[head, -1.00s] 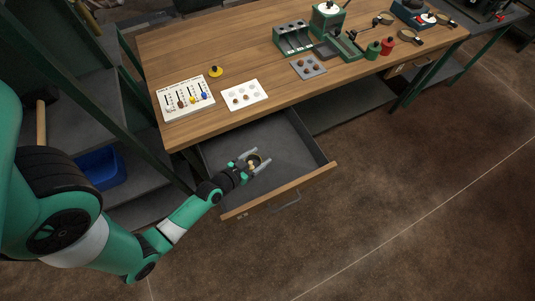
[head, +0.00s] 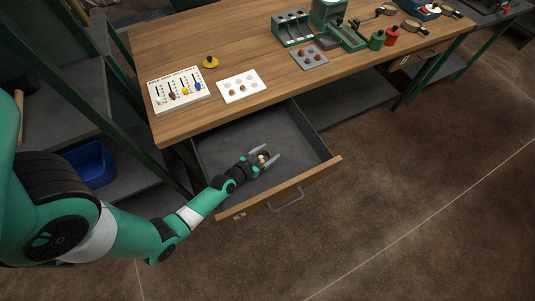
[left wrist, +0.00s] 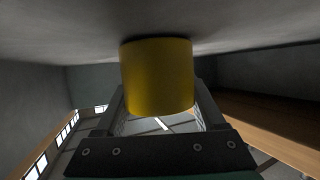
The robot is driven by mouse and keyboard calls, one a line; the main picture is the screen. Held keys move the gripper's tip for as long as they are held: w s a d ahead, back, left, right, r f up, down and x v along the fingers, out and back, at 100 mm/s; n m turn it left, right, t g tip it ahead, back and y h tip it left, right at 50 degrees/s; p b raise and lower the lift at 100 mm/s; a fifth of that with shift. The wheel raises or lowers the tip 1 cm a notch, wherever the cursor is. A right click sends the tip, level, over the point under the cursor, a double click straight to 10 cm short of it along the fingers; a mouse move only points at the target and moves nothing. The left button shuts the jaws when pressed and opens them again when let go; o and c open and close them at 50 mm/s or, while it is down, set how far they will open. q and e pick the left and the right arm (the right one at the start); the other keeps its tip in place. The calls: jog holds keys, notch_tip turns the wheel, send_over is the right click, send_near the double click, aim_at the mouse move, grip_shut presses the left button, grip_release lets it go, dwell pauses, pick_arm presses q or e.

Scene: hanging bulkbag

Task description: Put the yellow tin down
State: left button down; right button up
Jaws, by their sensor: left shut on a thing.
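The yellow tin (left wrist: 157,77) is large in the left wrist view, between the two fingers of my left gripper (left wrist: 160,105). In the head view my left gripper (head: 268,158) is inside the open drawer (head: 309,141), shut on the tin, of which only a small pale and dark part shows. In the wrist view the tin's far end is close against the grey drawer floor; I cannot tell whether it touches. My right gripper is not in view.
The drawer's wooden front (head: 300,183) and grey walls stand around my gripper. The drawer floor around the gripper looks clear.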

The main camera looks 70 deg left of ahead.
pick_arm(q)
jog(key=shift+f, duration=0.1)
grip_release()
jog(key=shift+s+d+r, duration=0.15)
jog(key=shift+s+r, duration=0.1)
jog(key=shift+r, duration=0.05)
jog(key=p+v, duration=0.1)
jog(key=v, duration=0.6)
jog(key=shift+f, duration=0.1)
jog(key=shift+w, duration=0.1)
